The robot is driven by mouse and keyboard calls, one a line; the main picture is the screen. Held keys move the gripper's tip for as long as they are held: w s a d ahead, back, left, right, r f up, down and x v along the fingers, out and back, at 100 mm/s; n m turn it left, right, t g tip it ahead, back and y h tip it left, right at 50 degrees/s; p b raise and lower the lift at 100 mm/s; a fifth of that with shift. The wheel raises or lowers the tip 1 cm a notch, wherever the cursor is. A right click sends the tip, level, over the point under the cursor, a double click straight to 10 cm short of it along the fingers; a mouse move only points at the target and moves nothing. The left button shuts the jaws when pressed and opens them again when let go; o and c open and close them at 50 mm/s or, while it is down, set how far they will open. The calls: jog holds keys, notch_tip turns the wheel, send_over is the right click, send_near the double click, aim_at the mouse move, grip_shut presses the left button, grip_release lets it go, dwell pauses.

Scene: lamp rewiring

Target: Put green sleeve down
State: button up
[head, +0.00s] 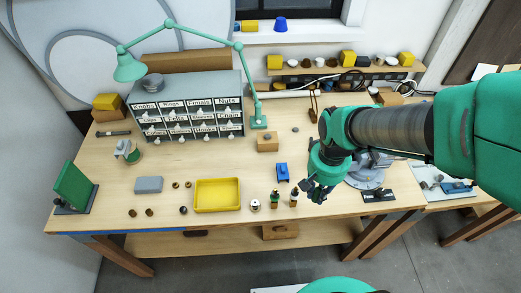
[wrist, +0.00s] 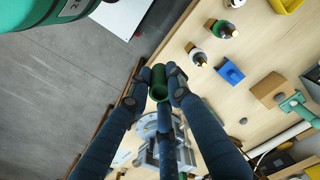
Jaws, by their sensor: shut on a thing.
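The sleeve cannot be made out clearly there. In the wrist view the sleeve appears apart from the bench top, but its exact height is hard to tell.
A blue block (head: 282,172) stands left of my gripper, and a yellow tray (head: 217,195) lies farther left. The bench's front edge is near below my gripper.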

jog(key=w+a+f+m, duration=0.1)
jog(key=w+a, duration=0.6)
jog(key=w, duration=0.3)
jog(key=w+a+f, duration=0.1)
jog(key=w+a, duration=0.7)
jog(key=w, duration=0.3)
jog(key=f, duration=0.4)
jog(key=shift+s+d+f, duration=0.2)
jog(key=shift+d+f, duration=0.05)
jog(key=shift+d, duration=0.1)
jog(key=shift+f, duration=0.15)
jog(key=shift+f, duration=3)
jog(key=shift+f, duration=1.9)
jog(key=shift+f, duration=0.1)
